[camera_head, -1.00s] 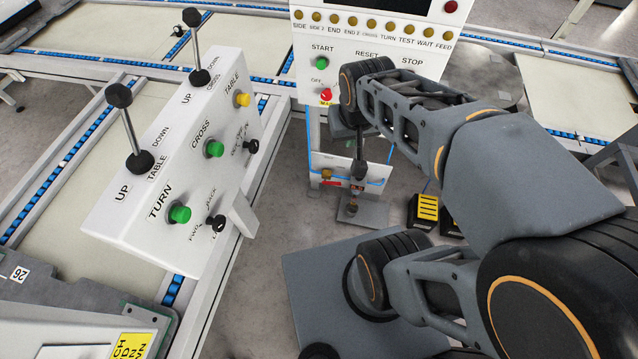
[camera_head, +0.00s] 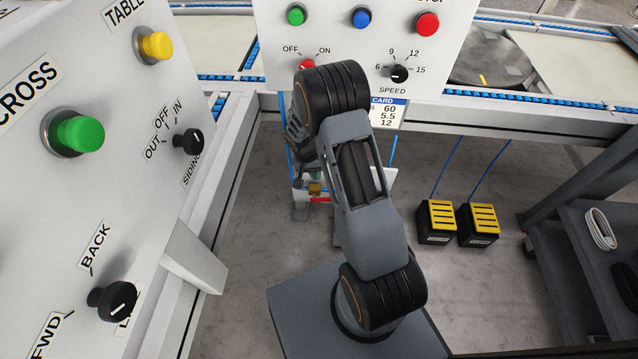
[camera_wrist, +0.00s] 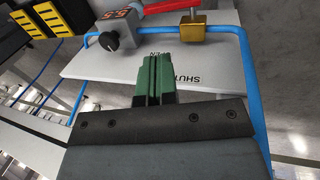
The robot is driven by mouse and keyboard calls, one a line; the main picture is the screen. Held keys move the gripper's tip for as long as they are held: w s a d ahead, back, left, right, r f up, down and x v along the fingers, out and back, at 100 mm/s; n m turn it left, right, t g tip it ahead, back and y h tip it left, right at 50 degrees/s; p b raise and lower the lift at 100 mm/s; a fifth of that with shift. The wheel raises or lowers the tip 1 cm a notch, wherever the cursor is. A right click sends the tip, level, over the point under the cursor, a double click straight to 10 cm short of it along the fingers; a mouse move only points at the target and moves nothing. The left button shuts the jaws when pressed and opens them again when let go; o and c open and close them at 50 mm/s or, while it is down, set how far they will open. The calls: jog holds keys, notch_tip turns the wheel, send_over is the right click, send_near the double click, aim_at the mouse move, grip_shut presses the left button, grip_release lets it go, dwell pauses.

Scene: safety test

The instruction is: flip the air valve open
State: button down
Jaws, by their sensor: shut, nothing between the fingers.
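The air valve shows in the wrist view as a brass body (camera_wrist: 194,30) on a blue pipe, with a red lever (camera_wrist: 170,6) at the top edge, partly cut off. In the head view the brass body (camera_head: 315,188) and red lever (camera_head: 320,199) are small, low behind my arm. My gripper (camera_wrist: 154,60) has green fingers, shut and empty. They are in front of the white valve panel (camera_wrist: 100,68), below and left of the brass body in the picture, apart from the lever. An upside-down SHUT label shows beside them; another label is partly hidden.
A regulator with a black knob (camera_wrist: 108,40) and red digits sits left of the valve. Blue pipe (camera_wrist: 252,80) runs around the panel. Two yellow-black pedals (camera_head: 437,222) stand on the floor. A control box (camera_head: 100,200) fills the left; a button panel (camera_head: 340,50) stands behind my arm.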

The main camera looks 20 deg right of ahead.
aim_at(326, 198)
jog(key=b+x, duration=0.5)
jog(key=x, duration=0.8)
jog(key=shift+a, duration=0.15)
